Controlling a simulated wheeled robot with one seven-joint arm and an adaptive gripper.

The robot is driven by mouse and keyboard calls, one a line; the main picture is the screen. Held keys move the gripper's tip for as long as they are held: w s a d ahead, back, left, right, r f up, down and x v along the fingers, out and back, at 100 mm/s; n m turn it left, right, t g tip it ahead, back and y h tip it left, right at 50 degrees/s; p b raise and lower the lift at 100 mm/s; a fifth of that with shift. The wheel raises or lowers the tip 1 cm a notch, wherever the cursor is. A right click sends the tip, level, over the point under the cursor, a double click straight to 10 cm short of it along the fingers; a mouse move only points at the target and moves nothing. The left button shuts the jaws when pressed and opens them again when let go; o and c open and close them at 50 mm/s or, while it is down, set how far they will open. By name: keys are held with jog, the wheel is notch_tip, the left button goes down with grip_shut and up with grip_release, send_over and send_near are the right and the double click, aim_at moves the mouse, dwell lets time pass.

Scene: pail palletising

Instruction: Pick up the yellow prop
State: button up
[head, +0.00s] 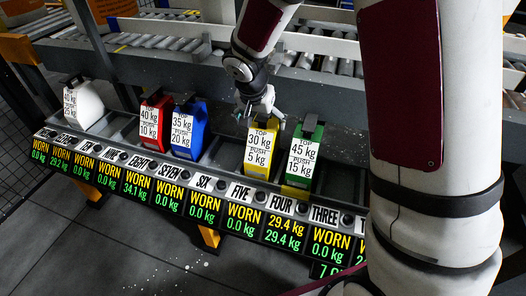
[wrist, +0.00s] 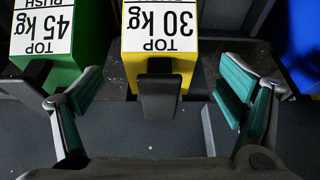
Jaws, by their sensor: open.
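The yellow prop (head: 259,148) is a box-like pail with a white label reading TOP 30 kg, PUSH 5 kg. It stands on the shelf in the head view, left of the green prop. In the wrist view the yellow prop (wrist: 158,64) is at top centre, with a dark handle (wrist: 160,97) projecting toward me. My gripper (wrist: 160,95) is open, its teal-padded fingers apart on either side of that handle. I see no contact. In the head view my gripper (head: 260,112) is just above and behind the yellow prop's top.
A green prop (head: 303,152) stands close on the right. Blue (head: 188,130), red (head: 155,122) and white (head: 83,103) props stand farther left. Weight displays (head: 190,205) line the shelf's front edge. Roller conveyors (head: 180,42) run behind. In the wrist view green (wrist: 50,60) is left, blue (wrist: 300,40) right.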

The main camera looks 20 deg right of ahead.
aim_at(263, 127)
jog(key=shift+b+x, duration=0.95)
jog(key=shift+x, duration=1.7)
jog(key=shift+s, duration=0.1)
jog(key=c, duration=2)
jog(key=shift+r, duration=0.1)
jog(key=shift+a+r, duration=0.1)
